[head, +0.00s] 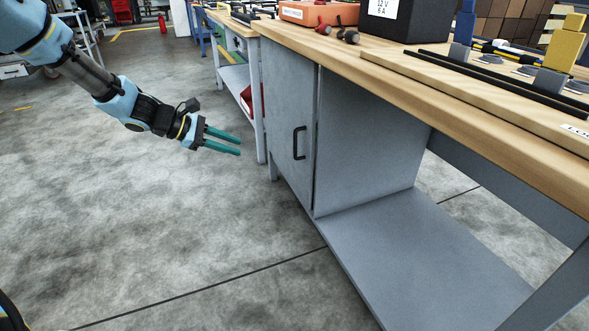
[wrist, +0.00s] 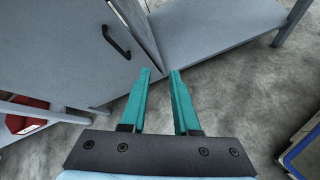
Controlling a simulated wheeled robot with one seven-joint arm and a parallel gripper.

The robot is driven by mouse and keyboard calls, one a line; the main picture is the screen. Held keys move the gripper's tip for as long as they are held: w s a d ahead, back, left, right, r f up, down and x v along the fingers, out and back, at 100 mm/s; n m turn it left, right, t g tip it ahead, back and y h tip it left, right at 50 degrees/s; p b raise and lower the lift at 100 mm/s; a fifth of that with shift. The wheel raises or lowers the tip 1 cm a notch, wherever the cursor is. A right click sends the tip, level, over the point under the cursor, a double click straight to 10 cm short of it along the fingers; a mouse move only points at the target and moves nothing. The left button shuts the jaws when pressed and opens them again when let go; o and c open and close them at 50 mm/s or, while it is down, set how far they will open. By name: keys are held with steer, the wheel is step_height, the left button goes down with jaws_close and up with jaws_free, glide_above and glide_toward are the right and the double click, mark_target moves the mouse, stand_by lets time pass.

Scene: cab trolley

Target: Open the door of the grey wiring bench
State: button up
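The grey wiring bench (head: 366,147) has a wooden top and a grey cabinet under its left end. The cabinet door (head: 288,110) looks shut and carries a black bar handle (head: 299,142). In the wrist view the door (wrist: 70,50) fills the upper left, with the handle (wrist: 117,42) above and left of the fingers. My gripper (head: 240,145) is in the air to the left of the door, apart from the handle. In the wrist view its teal fingers (wrist: 160,72) are spread with a gap between them and nothing held.
On the bench top stand a black box (head: 405,22), an orange box (head: 318,12) and a wooden board (head: 480,95) with cables. A lower shelf (head: 425,260) runs right of the cabinet. Another bench (head: 237,80) with a red bin stands behind. The concrete floor (head: 130,220) at left is clear.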

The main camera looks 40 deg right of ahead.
mark_target(295, 156)
steer(key=w+d+f+n+t+h+b, duration=0.1)
steer(key=w+d+f+n+h+b, duration=0.1)
steer(key=d+f+n+h+b, duration=0.35)
steer(key=w+d+f+n+h+b, duration=0.2)
steer(key=d+f+n+b, duration=0.1)
steer(key=d+f+b, duration=0.55)
steer(key=shift+s+d+r+b, duration=0.2)
steer(key=shift+s+d+r, duration=0.05)
steer(key=shift+d, duration=1.8)
steer(key=shift+s+d+r+b, duration=0.25)
steer(key=shift+s+d+r, duration=0.05)
steer(key=shift+d, duration=1.7)
steer(key=shift+s+d+r+b, duration=0.2)
steer(key=shift+s+d+r, duration=0.05)
steer(key=shift+d, duration=1.8)
steer(key=shift+c, duration=0.3)
jaws_close()
